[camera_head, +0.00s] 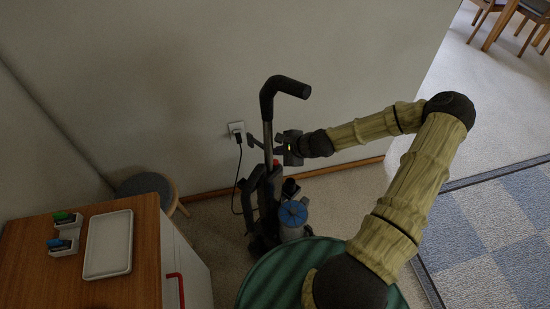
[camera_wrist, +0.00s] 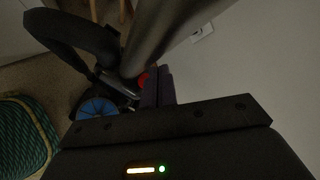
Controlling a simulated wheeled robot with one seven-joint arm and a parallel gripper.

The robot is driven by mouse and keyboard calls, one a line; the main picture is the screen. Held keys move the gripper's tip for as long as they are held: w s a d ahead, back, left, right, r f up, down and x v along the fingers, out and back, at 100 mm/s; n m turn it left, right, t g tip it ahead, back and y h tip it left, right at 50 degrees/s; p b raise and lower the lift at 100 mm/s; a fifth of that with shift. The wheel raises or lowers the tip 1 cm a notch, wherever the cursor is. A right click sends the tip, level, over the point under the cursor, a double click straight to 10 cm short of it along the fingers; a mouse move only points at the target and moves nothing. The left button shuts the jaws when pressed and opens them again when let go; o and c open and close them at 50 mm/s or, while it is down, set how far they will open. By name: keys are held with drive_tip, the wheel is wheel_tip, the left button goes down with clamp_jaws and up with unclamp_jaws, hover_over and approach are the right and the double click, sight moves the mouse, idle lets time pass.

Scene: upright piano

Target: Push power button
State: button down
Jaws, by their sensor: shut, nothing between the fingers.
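The upright cleaner-like machine (camera_head: 262,200) has a tall black curved handle and a blue round cap. It stands by the wall. A small red button (camera_head: 276,163) shows on its upper body. The red button (camera_wrist: 143,80) also shows in the wrist view, partly hidden, right beside my fingertips. My gripper (camera_head: 279,145) is shut and empty, at the handle pole just above the red button. Its dark fingers (camera_wrist: 158,86) point towards the machine in the wrist view. I cannot tell whether they touch the button.
A wall outlet (camera_head: 237,130) with a plugged cord is behind the machine. A wooden cabinet (camera_head: 150,230) with a white tray (camera_head: 108,243) stands at lower left, a round stool (camera_head: 146,186) behind it. Carpet is open to the right.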

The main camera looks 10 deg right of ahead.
drive_tip(key=shift+r+p, duration=1.15)
drive_tip(key=shift+r, duration=0.5)
drive_tip(key=g+h, duration=0.2)
drive_tip(key=g, duration=0.1)
approach(278, 163)
drive_tip(key=s+f, duration=0.3)
drive_tip(key=s+d+r+n+g+h, duration=0.1)
drive_tip(key=s+d+n, duration=0.1)
drive_tip(key=s+n, duration=0.1)
drive_tip(key=s+a+r+n+h+p, duration=0.1)
drive_tip(key=s+a+r+n+p, duration=0.1)
drive_tip(key=r+n, duration=0.3)
drive_tip(key=s+a+r+n+h+p, duration=0.1)
drive_tip(key=s+r+n, duration=0.4)
drive_tip(key=r, duration=0.9)
drive_tip(key=s+a+r+n+h+p, duration=0.1)
drive_tip(key=s+a+r+n+p, duration=0.1)
drive_tip(key=r, duration=0.7)
drive_tip(key=s+a+n, duration=0.1)
drive_tip(key=s+n, duration=0.1)
drive_tip(key=n, duration=0.1)
drive_tip(key=shift+a+r+n+p, duration=0.15)
drive_tip(key=shift+r+n+p, duration=0.05)
drive_tip(key=shift+n+p, duration=0.1)
